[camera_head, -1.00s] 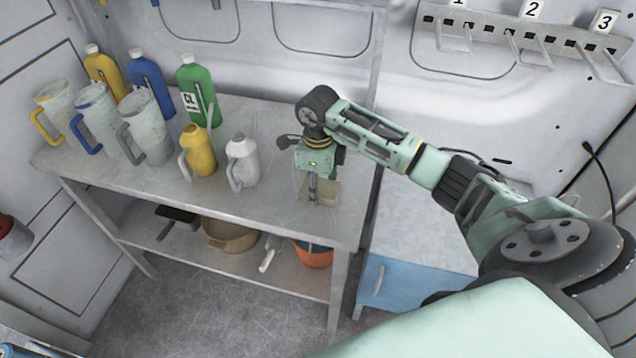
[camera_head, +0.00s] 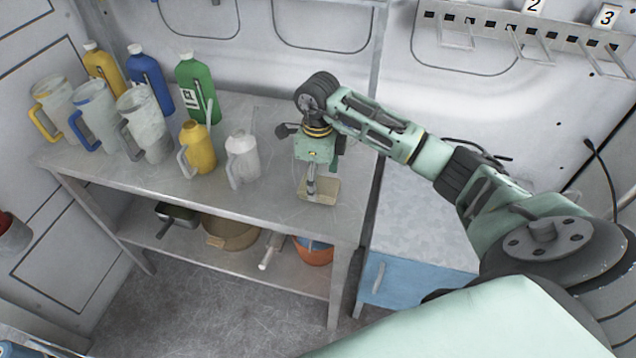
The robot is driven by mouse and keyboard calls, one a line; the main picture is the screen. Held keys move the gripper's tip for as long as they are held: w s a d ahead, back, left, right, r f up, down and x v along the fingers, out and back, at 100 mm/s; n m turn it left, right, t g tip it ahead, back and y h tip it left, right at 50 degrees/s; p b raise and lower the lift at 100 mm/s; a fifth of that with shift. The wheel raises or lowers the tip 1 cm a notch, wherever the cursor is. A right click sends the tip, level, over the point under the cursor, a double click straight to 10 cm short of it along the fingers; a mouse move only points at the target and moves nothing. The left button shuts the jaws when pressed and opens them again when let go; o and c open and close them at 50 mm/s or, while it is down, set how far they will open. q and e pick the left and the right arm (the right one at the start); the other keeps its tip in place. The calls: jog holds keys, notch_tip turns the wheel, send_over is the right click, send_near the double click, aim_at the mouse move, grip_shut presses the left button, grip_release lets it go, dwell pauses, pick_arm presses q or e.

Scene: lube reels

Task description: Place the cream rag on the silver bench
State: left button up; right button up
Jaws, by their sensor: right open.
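The cream rag (camera_head: 326,189) lies flat on the silver bench (camera_head: 272,215), near its right front part. My right gripper (camera_head: 311,190) points down over the rag, with its fingertips at or just above it. The gripper is open; the gap between its fingers is hard to see from here. Part of the rag is hidden behind the fingers. My left gripper is not in view.
A white jug (camera_head: 243,160) and a yellow jug (camera_head: 198,150) stand left of the gripper. Green (camera_head: 192,88) and blue bottles and several large jugs stand farther left. A lower shelf holds pans and an orange bowl (camera_head: 314,252). A blue-fronted cabinet (camera_head: 418,285) adjoins at right.

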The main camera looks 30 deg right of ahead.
aim_at(318, 184)
notch_tip(318, 184, up, 10)
jog(key=b, duration=0.2)
jog(key=shift+b, duration=0.4)
